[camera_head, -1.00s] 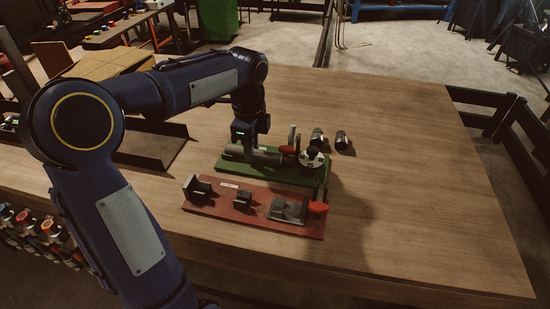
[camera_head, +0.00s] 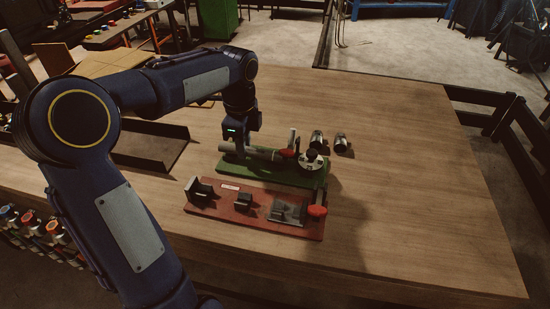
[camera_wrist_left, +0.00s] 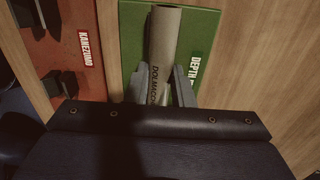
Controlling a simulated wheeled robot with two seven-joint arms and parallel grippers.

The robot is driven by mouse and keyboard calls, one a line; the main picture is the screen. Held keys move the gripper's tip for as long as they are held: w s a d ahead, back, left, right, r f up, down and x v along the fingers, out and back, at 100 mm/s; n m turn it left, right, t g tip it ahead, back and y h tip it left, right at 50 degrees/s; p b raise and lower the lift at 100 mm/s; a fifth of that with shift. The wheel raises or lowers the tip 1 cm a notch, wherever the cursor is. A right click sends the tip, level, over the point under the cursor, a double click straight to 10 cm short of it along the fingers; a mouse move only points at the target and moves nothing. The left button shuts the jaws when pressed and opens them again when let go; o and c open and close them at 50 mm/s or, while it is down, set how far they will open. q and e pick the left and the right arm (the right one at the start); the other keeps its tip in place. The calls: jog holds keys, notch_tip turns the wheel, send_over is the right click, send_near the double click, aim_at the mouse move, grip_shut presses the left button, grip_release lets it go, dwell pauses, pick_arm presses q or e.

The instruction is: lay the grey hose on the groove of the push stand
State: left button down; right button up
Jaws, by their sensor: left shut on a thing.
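The grey hose (camera_head: 262,153) lies lengthwise along the green-based stand (camera_head: 262,172) in the head view. My left gripper (camera_head: 239,150) points down and is shut on the hose near its left part. In the left wrist view the hose (camera_wrist_left: 163,45), with dark lettering, sits between the two fingers (camera_wrist_left: 162,90), over the green base. I cannot tell whether the hose touches a groove, as the hose and gripper hide what is beneath. The green stand has a round metal part and a red handle (camera_head: 287,153) at its right end. My right gripper is not in view.
A red-based stand (camera_head: 233,219) with black blocks and a red knob (camera_head: 317,211) is in front of the green one. Two metal fittings (camera_head: 317,139) (camera_head: 341,143) stand behind right. A dark tray (camera_head: 150,150) is at left. The table's right side is clear.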

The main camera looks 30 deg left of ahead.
pick_arm(q)
jog(key=shift+r+p, duration=2.65)
jog(key=shift+r, duration=0.25)
jog(key=shift+f, duration=0.1)
